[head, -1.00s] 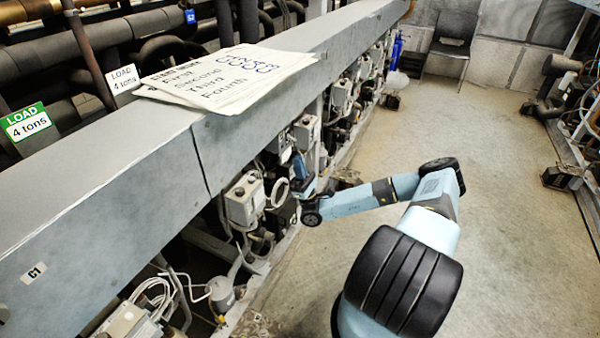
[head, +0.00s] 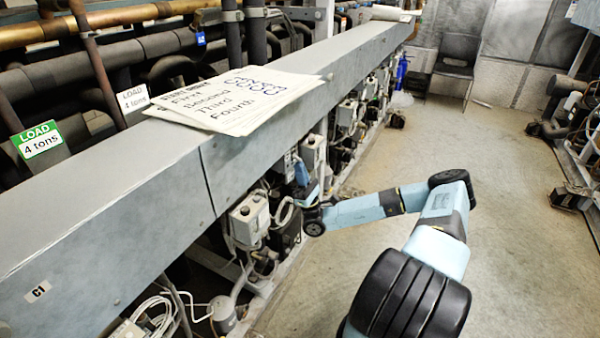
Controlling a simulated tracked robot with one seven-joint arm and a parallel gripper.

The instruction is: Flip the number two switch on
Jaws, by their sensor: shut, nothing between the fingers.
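My gripper (head: 301,172) is small in the head view, at the end of my blue arm by the rack's side. It appears shut, with nothing seen in it; its fingertips are hard to make out. It is just left of and below a grey control box (head: 313,152). Another grey control box (head: 249,220) with dials on top is nearer, to the lower left of the gripper. More such boxes, including one farther along (head: 347,114), line the rack below the beam. I cannot make out which switch is number two, or its position. Contact is unclear.
A long grey beam (head: 110,208) marked C1 runs above the boxes, with printed sheets (head: 235,97) lying on it. Loose cables and pipes (head: 225,312) hang below.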

